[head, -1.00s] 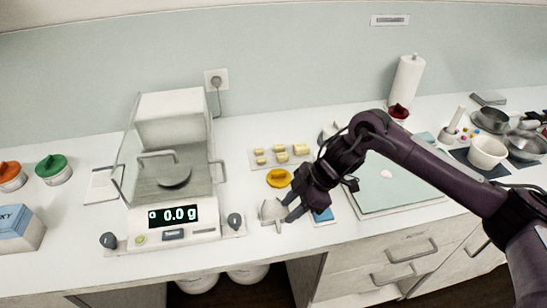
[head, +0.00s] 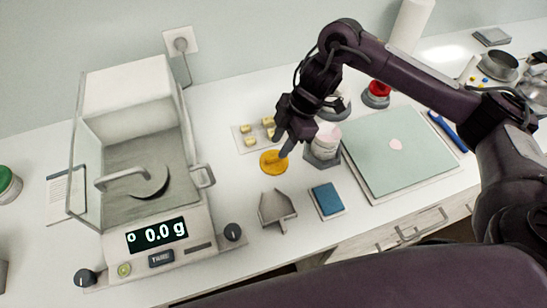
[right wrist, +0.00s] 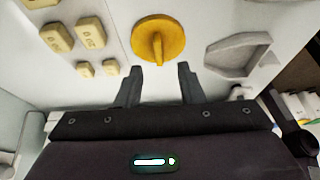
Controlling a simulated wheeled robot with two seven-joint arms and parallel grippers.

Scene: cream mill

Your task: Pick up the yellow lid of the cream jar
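My right gripper (head: 284,146) is over the lid's upper right side in the head view. In the right wrist view its two fingers (right wrist: 158,70) stand apart with nothing between them. A jar with pinkish-white contents (head: 325,142) stands open to the right of the lid. My left gripper is not in view.
A glass-shielded scale (head: 140,170) reading 0.0 g stands at left. Yellow weights (head: 250,141) lie on a tray behind the lid. A grey scoop (head: 276,208) and a blue pad (head: 327,199) lie in front. A green board (head: 390,150) is at right.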

